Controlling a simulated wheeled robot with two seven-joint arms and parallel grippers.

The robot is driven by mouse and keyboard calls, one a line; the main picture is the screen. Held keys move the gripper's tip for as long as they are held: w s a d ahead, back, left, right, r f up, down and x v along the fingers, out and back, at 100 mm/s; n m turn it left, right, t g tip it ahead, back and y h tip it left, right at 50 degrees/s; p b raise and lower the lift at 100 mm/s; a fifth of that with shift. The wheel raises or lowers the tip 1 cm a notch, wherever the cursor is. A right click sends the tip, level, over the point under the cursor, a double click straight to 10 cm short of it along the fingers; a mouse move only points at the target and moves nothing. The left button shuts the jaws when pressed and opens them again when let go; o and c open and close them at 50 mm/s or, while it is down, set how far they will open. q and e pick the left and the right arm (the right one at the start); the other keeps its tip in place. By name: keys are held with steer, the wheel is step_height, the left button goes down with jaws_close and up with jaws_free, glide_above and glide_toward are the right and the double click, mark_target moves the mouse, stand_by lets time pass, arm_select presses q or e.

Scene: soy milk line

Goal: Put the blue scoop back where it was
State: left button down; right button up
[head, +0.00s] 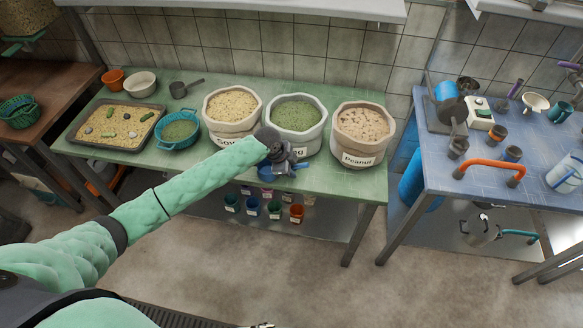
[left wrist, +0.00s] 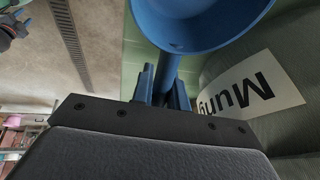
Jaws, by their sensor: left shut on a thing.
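The blue scoop (left wrist: 200,22) is in my left gripper (head: 287,163). In the left wrist view the gripper (left wrist: 163,88) is shut on its handle, and the round bowl is beyond the fingers. In the head view only small blue parts of the scoop (head: 266,172) show around the gripper, just in front of the mung sack (head: 297,118). The sack's label (left wrist: 250,88) is close beside the scoop in the left wrist view.
The soy sack (head: 232,107) and peanut sack (head: 362,130) flank the mung sack on the green table (head: 345,184). Several coloured cups (head: 253,207) sit below the table edge.

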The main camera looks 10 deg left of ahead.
steer(key=shift+w, duration=0.1)
arm_select(q)
steer(key=c, duration=1.8)
jaws_free()
steer(key=shift+f, duration=0.15)
steer(key=o, duration=0.4)
